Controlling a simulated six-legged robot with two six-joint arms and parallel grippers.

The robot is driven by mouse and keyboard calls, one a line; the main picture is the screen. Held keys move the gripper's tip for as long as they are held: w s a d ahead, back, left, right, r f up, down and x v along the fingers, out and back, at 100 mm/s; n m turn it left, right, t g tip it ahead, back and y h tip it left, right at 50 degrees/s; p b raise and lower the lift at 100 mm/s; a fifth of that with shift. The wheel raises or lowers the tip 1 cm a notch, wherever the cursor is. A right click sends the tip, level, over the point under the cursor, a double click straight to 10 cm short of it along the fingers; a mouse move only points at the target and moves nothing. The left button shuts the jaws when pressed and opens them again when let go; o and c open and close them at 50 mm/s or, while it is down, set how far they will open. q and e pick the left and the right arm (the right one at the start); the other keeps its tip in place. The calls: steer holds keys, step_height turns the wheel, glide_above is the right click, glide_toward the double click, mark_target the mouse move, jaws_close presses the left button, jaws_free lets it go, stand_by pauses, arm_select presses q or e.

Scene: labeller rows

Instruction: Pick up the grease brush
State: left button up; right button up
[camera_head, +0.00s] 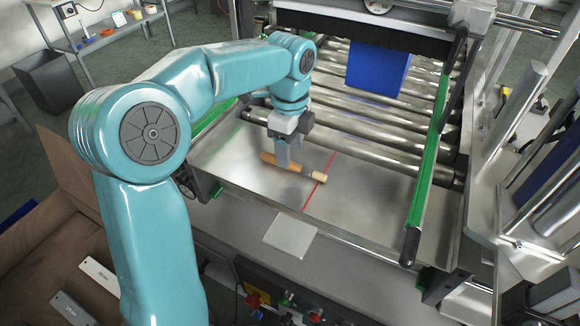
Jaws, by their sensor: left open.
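The grease brush (306,171) lies on the bare metal plate (240,159) at the front end of the roller conveyor. Its brown wooden handle points left and its pale end points right, close to a red line on the plate. My left gripper (285,166) points down over the handle, with its fingers open. The fingers hide part of the handle; I cannot tell whether they touch it. My right gripper is not in view.
Green side rails (427,166) flank the rollers (366,122). A blue box (378,69) is under the black crossbar at the back. A pale square plate (290,235) lies on the front ledge. A brown carton (50,235) is at lower left.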

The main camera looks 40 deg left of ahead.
mark_target(293, 167)
arm_select(q)
step_height(293, 167, down, 3)
steer(key=shift+w+f, duration=0.1)
steer(key=shift+f, duration=0.1)
jaws_close()
